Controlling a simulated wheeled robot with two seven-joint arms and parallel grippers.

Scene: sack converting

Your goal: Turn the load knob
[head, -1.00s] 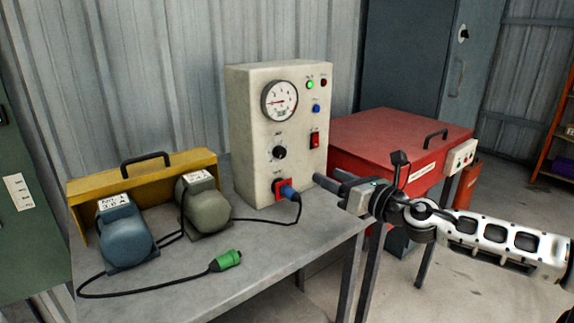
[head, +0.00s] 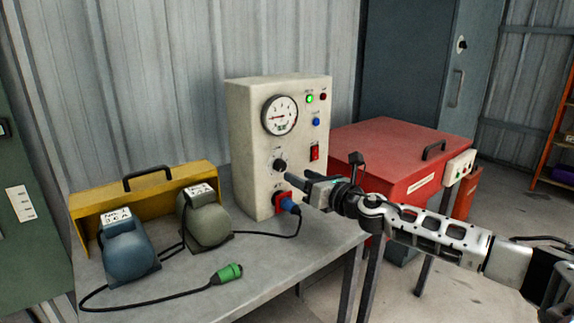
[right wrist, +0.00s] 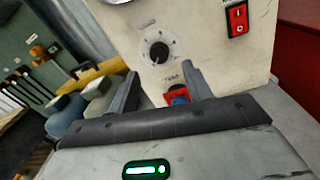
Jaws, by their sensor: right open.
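The load knob (head: 280,165) is a black dial with a pale pointer on the front of the cream control box (head: 250,140). It also shows in the right wrist view (right wrist: 159,52), above and between the fingers, with marks around it. My right gripper (head: 288,184) is open and empty just in front of the box, a little below and right of the knob in the head view. In the right wrist view its two fingers (right wrist: 161,88) stand apart and do not touch the knob. My left gripper is not in view.
Below the knob, a blue plug (head: 289,205) sits in a red socket with a black cable. Above are a round gauge (head: 280,115) and lamps; a red switch (head: 314,152) is at right. Two motors and a green connector (head: 228,273) occupy the bench's left side.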

